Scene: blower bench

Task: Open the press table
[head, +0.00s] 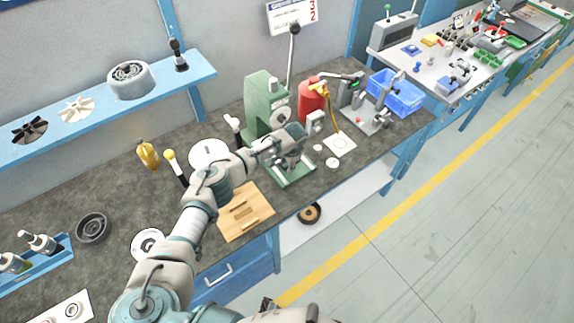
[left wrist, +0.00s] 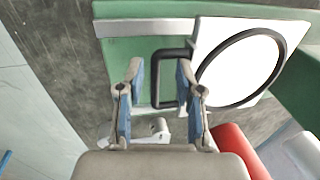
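The green press (head: 262,103) stands on the bench with a tall black-knobbed lever. Its low green base (head: 297,178) sticks out toward the front edge. My left gripper (head: 292,160) is over this base and hides part of it. In the left wrist view, a white plate with a black ring (left wrist: 240,65) lies on the green surface, with a black loop handle (left wrist: 157,85) beside it. The left gripper's two fingers (left wrist: 158,75) are apart, with part of the handle showing between them. I cannot tell whether they touch it. I do not make out my right gripper.
A red cylinder (head: 311,100) stands right of the press, with blue bins (head: 398,95) farther right. A wooden board (head: 243,212) lies front left of the press. The floor (head: 440,200) at right is clear.

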